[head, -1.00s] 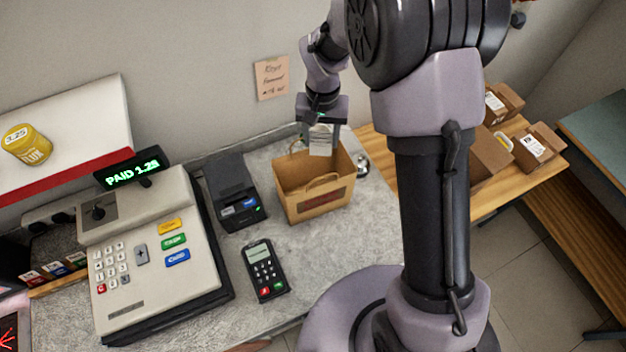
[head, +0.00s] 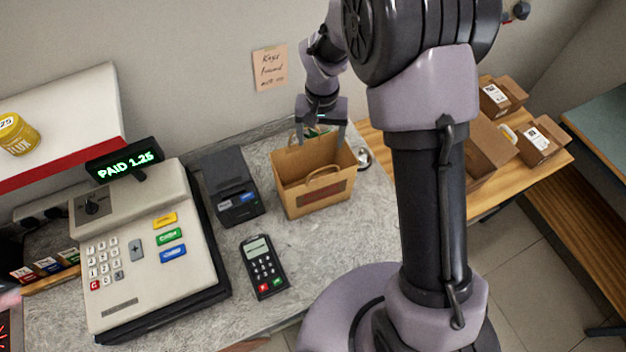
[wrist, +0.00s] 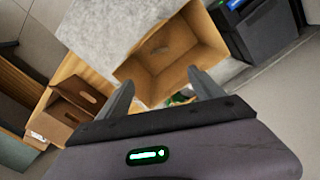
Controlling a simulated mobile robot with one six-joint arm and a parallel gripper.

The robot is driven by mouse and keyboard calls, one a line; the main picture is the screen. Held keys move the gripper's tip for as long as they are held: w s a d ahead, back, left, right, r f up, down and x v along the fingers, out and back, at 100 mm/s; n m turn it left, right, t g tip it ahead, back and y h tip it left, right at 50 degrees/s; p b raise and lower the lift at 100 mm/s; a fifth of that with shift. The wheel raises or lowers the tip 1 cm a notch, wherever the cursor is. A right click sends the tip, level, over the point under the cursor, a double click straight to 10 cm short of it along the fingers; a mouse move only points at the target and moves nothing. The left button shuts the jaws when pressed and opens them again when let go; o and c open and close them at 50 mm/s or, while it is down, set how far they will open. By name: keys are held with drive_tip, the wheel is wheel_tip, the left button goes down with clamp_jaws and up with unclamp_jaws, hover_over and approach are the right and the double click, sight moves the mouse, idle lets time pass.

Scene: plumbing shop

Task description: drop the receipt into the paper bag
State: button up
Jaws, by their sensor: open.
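The brown paper bag (head: 296,204) stands upright and open on the grey counter, with a dark label on its front. My gripper (head: 321,136) is open above the bag's mouth, fingers pointing down and spread apart. In the wrist view, my gripper (wrist: 160,82) shows its two fingers apart over the opening of the bag (wrist: 190,52). A small green and white patch shows between the fingers at the bag's near side; I cannot tell what it is. The receipt is not clearly visible in either current view.
A card terminal (head: 263,266), a black receipt printer (head: 232,187) and a cash register (head: 143,255) reading PAID 1.25 stand left of the bag. A small metallic item (head: 364,157) sits right of it. Cardboard boxes (head: 487,150) lie on the wooden bench.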

wheel_tip(320, 180, up, 17)
idle(0.4)
